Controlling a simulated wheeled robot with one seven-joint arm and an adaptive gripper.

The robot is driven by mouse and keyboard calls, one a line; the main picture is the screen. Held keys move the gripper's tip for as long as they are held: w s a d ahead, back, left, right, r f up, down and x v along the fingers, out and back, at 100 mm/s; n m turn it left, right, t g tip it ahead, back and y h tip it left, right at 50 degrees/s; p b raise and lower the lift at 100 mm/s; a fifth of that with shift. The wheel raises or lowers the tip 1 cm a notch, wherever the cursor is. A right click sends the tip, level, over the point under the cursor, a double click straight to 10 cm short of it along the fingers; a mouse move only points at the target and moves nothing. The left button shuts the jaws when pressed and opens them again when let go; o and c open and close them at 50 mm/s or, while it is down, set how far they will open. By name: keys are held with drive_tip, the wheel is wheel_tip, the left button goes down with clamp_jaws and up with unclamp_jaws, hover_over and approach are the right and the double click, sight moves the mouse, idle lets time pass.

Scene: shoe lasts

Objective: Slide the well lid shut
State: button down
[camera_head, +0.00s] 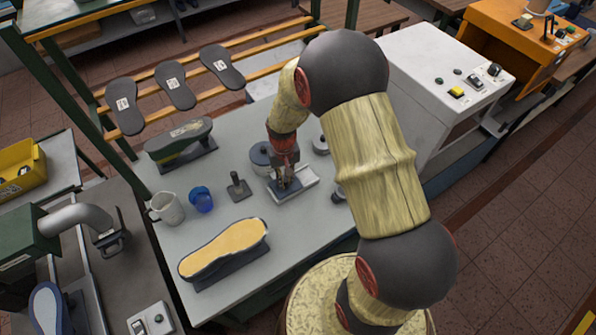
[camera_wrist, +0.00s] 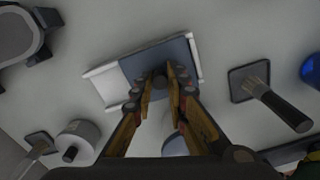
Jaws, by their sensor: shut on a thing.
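The well (camera_head: 308,176) is a low, white rectangular box on the grey table. Its blue-grey sliding lid (camera_head: 277,194) covers the left part in the head view, with a white part exposed at the right. In the wrist view, the lid (camera_wrist: 185,52) covers the middle and right of the well, and the white part (camera_wrist: 103,84) shows at the left. My gripper (camera_head: 284,180) is over the lid. In the wrist view, my gripper (camera_wrist: 161,82) has its fingers on either side of the lid's small dark knob (camera_wrist: 160,70), shut on it. The fingers partly hide the lid's near edge.
A brush (camera_head: 238,187), a blue cup (camera_head: 201,199) and a white mug (camera_head: 168,208) stand left of the well. A shoe last with a tan sole (camera_head: 225,250) lies at the front. A round grey pot (camera_head: 261,157) is just behind the lid.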

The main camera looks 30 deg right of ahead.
drive_tip(key=shift+a, duration=0.7)
drive_tip(key=c, duration=1.7)
unclamp_jaws()
drive_tip(key=shift+c, duration=0.2)
wheel_tip(320, 180, up, 12)
drive_tip(key=shift+a, duration=0.1)
